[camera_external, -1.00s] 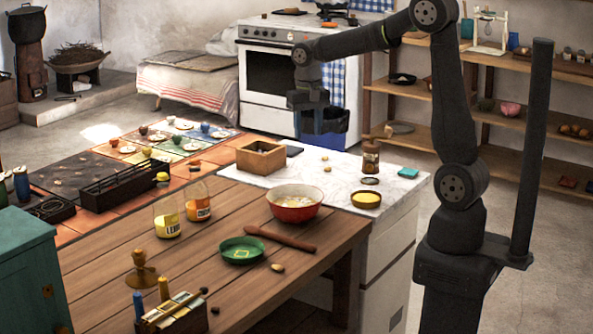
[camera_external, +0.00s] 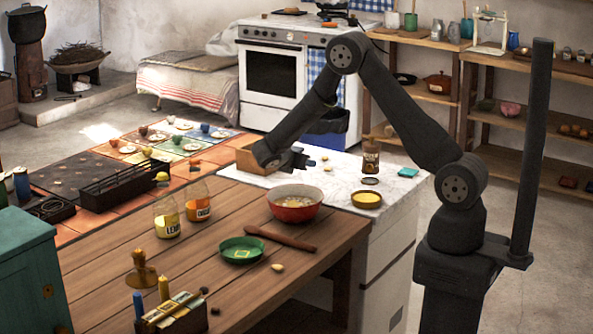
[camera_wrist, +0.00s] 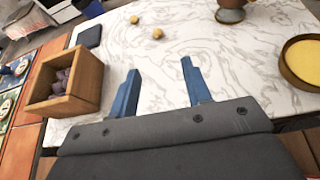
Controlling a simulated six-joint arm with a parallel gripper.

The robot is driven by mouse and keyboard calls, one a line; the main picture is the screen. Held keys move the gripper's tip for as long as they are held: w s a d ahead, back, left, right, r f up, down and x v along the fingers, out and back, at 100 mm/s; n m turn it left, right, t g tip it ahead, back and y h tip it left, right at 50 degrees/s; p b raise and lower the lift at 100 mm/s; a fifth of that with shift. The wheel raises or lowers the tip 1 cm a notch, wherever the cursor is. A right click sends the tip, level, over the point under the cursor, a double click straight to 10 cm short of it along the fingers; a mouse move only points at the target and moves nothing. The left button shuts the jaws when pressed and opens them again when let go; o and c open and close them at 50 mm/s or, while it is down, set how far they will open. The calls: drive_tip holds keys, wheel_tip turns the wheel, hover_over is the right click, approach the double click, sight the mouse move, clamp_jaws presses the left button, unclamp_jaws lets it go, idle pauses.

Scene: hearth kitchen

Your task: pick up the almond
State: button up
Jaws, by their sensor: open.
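Two small tan, nut-like pieces lie on the white marble top; one (camera_wrist: 157,33) is a little nearer my gripper than the other (camera_wrist: 134,20) in the wrist view. Either could be the almond; I cannot tell which. A similar pale oval piece (camera_external: 277,267) lies on the wooden table in front of the rolling pin. My gripper (camera_wrist: 160,68) is open and empty, with its blue fingers apart over the marble. The two pieces lie beyond its fingertips, untouched. In the external view my gripper (camera_external: 300,160) is low over the counter, beside the wooden box.
A wooden box (camera_wrist: 92,78) with dark pieces inside stands left of my fingers, a dark pad (camera_wrist: 89,36) behind it. A jar (camera_external: 371,156) and a yellow-filled bowl (camera_wrist: 290,64) stand to the right. The marble between them is mostly clear.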

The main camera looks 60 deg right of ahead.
drive_tip(key=shift+w+d+f+n+t, duration=0.1)
drive_tip(key=shift+w+f+n+t, duration=0.2)
drive_tip(key=shift+n, duration=0.1)
drive_tip(key=shift+d+f, duration=0.1)
drive_tip(key=shift+d, duration=0.25)
approach(328, 167)
drive_tip(key=x, duration=0.2)
drive_tip(key=shift+w+d, duration=0.25)
drive_tip(key=shift+d, duration=0.15)
drive_tip(key=shift+x, duration=2.65)
drive_tip(key=shift+s+f, duration=0.15)
clamp_jaws()
